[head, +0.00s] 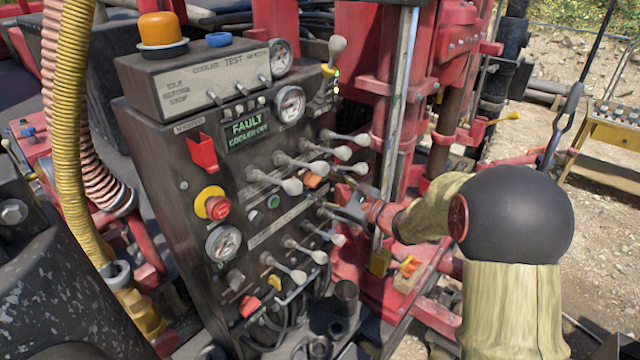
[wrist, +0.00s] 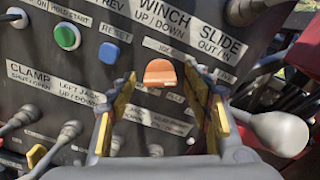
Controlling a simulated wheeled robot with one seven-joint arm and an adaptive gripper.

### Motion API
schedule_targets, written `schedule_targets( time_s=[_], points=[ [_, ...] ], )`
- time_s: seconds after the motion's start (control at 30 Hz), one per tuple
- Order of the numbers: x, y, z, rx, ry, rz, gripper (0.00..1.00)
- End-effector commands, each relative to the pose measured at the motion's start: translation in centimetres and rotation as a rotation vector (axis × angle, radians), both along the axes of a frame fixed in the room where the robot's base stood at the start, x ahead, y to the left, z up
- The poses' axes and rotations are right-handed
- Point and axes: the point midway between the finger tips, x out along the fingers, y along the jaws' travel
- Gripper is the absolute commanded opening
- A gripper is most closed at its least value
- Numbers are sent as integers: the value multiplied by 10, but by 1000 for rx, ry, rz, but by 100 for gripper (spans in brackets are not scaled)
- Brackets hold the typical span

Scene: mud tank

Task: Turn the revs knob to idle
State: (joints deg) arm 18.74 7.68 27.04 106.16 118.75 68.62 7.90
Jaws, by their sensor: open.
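The orange revs knob (wrist: 160,73) is on the dark control panel, below a small label reading IDLE. Another small label, partly hidden, is to its right, and I cannot read where the knob points. My gripper (wrist: 159,80) is open, with a yellow-padded finger on either side of the knob. A gap shows on both sides, and I cannot tell how far the tips are from the panel. In the head view the orange knob (head: 314,181) is among the levers, with my gripper (head: 332,202) beside it, partly hidden by levers.
A grey-knobbed lever (wrist: 278,132) stands close to my right finger. Blue (wrist: 110,54) and green (wrist: 67,37) buttons are left of the knob. Several levers crowd the panel around it. A red emergency button (head: 217,207) is farther left. A lit display (head: 247,130) reads FAULT.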

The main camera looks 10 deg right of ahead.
Motion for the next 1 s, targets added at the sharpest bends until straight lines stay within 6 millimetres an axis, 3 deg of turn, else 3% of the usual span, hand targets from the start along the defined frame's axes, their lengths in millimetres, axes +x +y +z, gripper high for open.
schedule_targets(
  time_s=[0.07,0.83,1.0],
  points=[
    [0,0,0,0,0,0,50],
    [0,0,0,0,0,0,6],
    [0,0,-1,-5,-4,0,6]
  ],
)
